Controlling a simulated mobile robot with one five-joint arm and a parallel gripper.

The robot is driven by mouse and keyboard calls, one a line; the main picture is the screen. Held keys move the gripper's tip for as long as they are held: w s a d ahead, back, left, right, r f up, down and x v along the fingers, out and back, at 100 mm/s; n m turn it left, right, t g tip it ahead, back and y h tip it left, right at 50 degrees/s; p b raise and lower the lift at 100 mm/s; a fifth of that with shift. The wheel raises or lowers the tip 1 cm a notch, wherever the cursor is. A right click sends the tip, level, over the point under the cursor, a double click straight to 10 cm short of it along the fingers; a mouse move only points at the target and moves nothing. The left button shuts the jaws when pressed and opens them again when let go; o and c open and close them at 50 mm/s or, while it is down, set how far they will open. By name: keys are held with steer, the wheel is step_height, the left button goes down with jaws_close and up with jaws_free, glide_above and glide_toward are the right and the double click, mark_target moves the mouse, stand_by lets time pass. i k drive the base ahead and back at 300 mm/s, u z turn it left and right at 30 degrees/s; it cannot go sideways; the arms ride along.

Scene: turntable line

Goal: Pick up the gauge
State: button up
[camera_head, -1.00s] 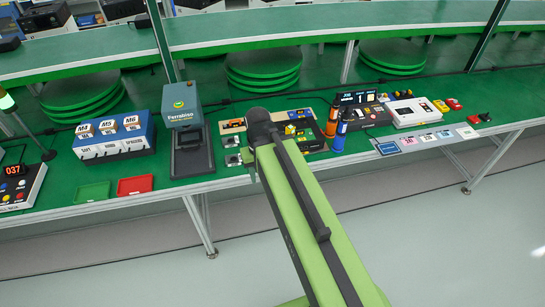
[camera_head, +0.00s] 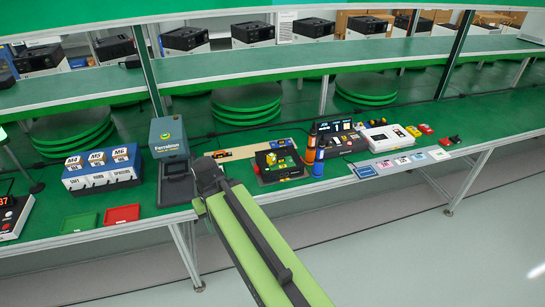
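I cannot single out a gauge for certain. A black tray (camera_head: 278,163) holds yellow and other small pieces on the green bench, just right of my arm's end. A tan strip with small parts (camera_head: 240,152) lies behind my arm's end. My arm reaches up from the bottom of the picture, and its dark end (camera_head: 208,177) is over the bench's front part. My gripper's fingers cannot be made out, and the arm hides the bench spot behind it. Whether they are open or shut does not show.
A blue Ferrabiso machine (camera_head: 171,150) and a blue drawer box (camera_head: 102,168) stand left. Green (camera_head: 80,222) and red (camera_head: 121,214) trays lie in front. Orange (camera_head: 310,150) and blue (camera_head: 319,162) cylinders stand right of the black tray. Floor in front is clear.

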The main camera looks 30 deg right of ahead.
mark_target(271, 158)
steer(key=u, duration=0.15)
steer(key=i, duration=0.9)
steer(key=u, duration=0.55)
